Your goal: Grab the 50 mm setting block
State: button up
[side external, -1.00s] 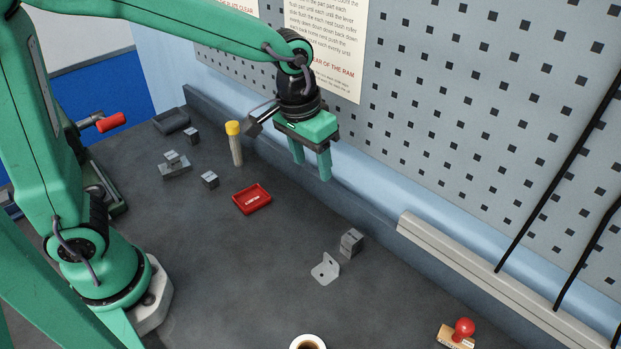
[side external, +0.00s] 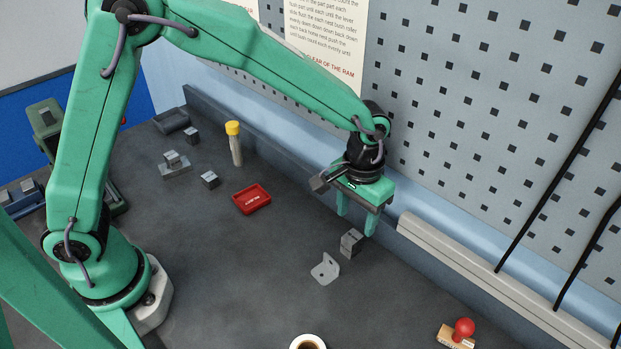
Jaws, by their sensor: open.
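A grey metal block (side external: 351,243) stands on the dark bench near the back wall, right of the middle. It is the largest of the grey blocks in view, but I cannot read a size on it. My gripper (side external: 356,222) is open and empty, fingers pointing down, close above this block. Its right fingertip appears near the block's upper right edge; I cannot tell whether they touch. Smaller grey blocks lie at the left: one alone (side external: 210,180), one farther back (side external: 192,136), and one on a grey holder (side external: 176,171).
A red tray (side external: 252,199) and a yellow-capped tube (side external: 235,145) stand left. A grey rail (side external: 470,265) runs along the wall. A cup (side external: 307,342) and red-knobbed stamp (side external: 459,332) are in front.

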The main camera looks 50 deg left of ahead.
aim_at(354, 235)
jog(key=shift+f, duration=3.6)
grip_shut()
